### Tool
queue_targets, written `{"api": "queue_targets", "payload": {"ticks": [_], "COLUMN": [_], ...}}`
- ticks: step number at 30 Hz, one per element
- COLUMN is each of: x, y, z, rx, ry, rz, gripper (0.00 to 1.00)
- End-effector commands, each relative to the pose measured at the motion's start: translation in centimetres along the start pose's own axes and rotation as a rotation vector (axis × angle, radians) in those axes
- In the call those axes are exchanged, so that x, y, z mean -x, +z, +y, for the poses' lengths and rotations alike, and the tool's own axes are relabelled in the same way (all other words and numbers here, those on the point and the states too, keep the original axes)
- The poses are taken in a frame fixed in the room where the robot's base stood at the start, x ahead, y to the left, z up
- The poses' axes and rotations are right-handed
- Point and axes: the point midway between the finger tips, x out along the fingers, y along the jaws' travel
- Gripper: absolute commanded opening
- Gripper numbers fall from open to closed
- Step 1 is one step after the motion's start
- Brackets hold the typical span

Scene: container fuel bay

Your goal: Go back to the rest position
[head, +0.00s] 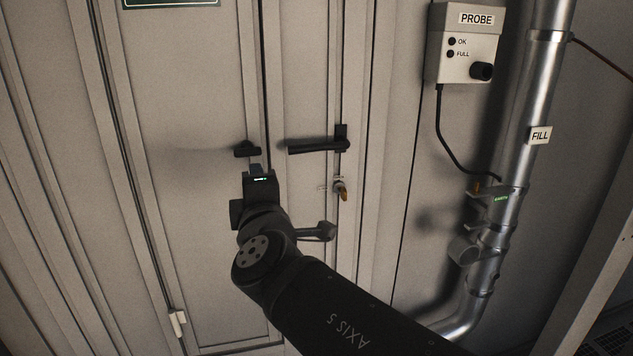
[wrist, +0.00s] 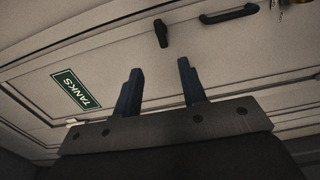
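My gripper (head: 256,168) is in front of the pale cabinet door, just below a black knob-like catch (head: 247,149) in the head view. In the wrist view my gripper's two dark blue fingers (wrist: 160,82) stand well apart with nothing between them. The same black catch (wrist: 161,33) shows beyond them, apart from the fingers. My arm reaches in from the lower right of the head view. The rest position itself is not marked in either view.
Right of my gripper are a black lever handle (head: 318,147) and a brass-coloured lock piece (head: 341,190). Further right are a PROBE box (head: 466,42), its black cable (head: 441,125) and a shiny fill pipe (head: 545,70). A green TANKS sign (wrist: 76,89) is on the door.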

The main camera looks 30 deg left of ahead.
Motion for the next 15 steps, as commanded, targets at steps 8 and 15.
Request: {"api": "queue_targets", "payload": {"ticks": [8, 15], "x": [-0.1, -2.0], "y": [0.0, 0.0], "z": [0.0, 0.0], "rx": [0.0, 0.002], "ry": [0.0, -0.001], "rz": [0.0, -0.002], "gripper": [0.38, 0.38]}}
